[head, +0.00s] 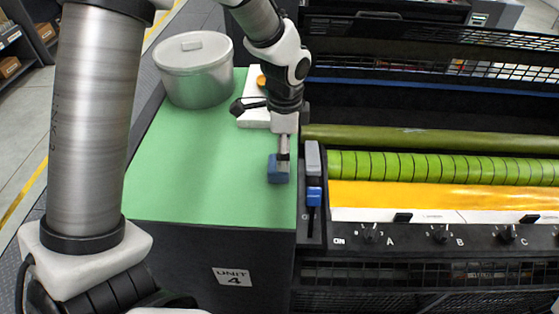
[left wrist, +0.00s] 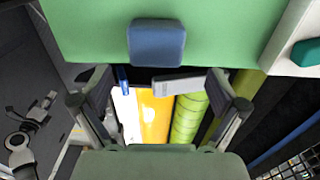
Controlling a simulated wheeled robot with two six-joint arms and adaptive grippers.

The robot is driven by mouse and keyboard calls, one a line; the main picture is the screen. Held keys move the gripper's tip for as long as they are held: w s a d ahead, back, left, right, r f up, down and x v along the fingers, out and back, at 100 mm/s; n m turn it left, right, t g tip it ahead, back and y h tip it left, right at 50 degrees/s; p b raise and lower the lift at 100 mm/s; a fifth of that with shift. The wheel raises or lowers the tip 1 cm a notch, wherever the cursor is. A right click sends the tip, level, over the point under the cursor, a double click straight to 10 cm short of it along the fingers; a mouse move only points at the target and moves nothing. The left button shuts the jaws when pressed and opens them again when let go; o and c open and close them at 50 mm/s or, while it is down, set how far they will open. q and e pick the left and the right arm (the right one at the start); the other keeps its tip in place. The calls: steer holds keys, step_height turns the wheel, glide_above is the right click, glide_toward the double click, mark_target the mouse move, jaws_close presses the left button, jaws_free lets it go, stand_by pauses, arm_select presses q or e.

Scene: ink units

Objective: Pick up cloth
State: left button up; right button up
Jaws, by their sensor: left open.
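The cloth is a small folded blue pad (head: 278,170) near the right edge of the green table top. In the left wrist view the cloth (left wrist: 157,43) lies beyond my fingertips, near the green surface's edge. My left gripper (head: 284,155) points down over the cloth in the head view and partly hides it. In the left wrist view the gripper (left wrist: 156,82) has its two fingers spread wide with nothing between them. I cannot tell whether a fingertip touches the cloth. My right gripper is not in view.
A lidded metal pot (head: 195,78) stands at the back left of the green table top (head: 165,165). A white tray (head: 252,118) is behind my gripper. A grey lever (head: 313,158) and a blue handle (head: 314,196) stand just right of the cloth, beside the press with green rollers (head: 440,167).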

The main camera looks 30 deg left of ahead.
arm_select(q)
steer(key=shift+s+d+f+p, duration=0.2)
steer(key=shift+f+p, duration=0.1)
steer(key=shift+f, duration=0.15)
steer(key=shift+s+d+f+p, duration=0.2)
steer(key=shift+f+p, duration=0.1)
steer(key=shift+f, duration=0.15)
steer(key=f, duration=0.3)
steer(key=shift+w+a, duration=0.15)
steer(key=shift+w, duration=0.05)
steer(key=shift+w+a+f, duration=0.15)
steer(key=shift+w+f, duration=0.05)
steer(key=shift+f, duration=0.05)
steer(key=shift+s+d+r, duration=0.2)
steer(key=shift+s, duration=0.05)
steer(key=c, duration=1)
steer(key=shift+c, duration=0.2)
steer(key=shift+r, duration=0.15)
